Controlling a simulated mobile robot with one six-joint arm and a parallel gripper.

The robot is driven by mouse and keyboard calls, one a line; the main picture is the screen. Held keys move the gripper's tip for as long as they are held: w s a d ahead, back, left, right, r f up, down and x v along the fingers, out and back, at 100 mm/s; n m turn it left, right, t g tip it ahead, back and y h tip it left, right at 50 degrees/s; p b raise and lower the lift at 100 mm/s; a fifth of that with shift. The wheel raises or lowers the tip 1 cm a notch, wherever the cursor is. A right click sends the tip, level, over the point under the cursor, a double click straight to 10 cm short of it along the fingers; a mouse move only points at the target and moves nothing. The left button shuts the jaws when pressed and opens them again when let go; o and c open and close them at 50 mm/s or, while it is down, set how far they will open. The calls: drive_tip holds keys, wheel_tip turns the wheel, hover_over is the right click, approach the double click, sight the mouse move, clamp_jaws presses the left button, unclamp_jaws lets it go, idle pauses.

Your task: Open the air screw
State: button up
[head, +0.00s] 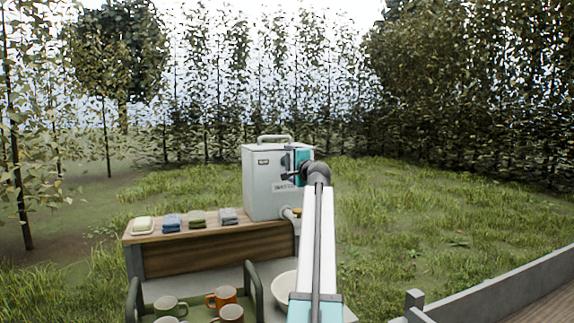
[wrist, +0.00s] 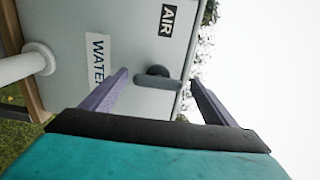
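The air screw (wrist: 155,78) is a dark grey knob with a short bar. It is on the front of the light grey water box (head: 262,195), near the AIR label (wrist: 167,18). My gripper (wrist: 159,77) is open, its two purple fingers spread to either side of the screw in the wrist view. No contact between fingers and screw is clear, and the depth gap cannot be told. In the head view my gripper (head: 291,163) is close to the front of the box, and my arm hides part of the box's right side.
The box stands on a wooden bench (head: 190,260) with a soap dish (head: 143,225) and several folded cloths (head: 198,217). A white pipe (wrist: 25,66) leaves the box low down. Mugs (head: 222,297) on a green tray and a white bowl (head: 283,287) are in front.

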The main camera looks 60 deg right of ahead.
drive_tip(key=shift+s+f, duration=0.1)
drive_tip(key=shift+v, duration=1.1)
drive_tip(key=b+v, duration=0.1)
drive_tip(key=v, duration=1)
drive_tip(key=shift+s+a, duration=0.2)
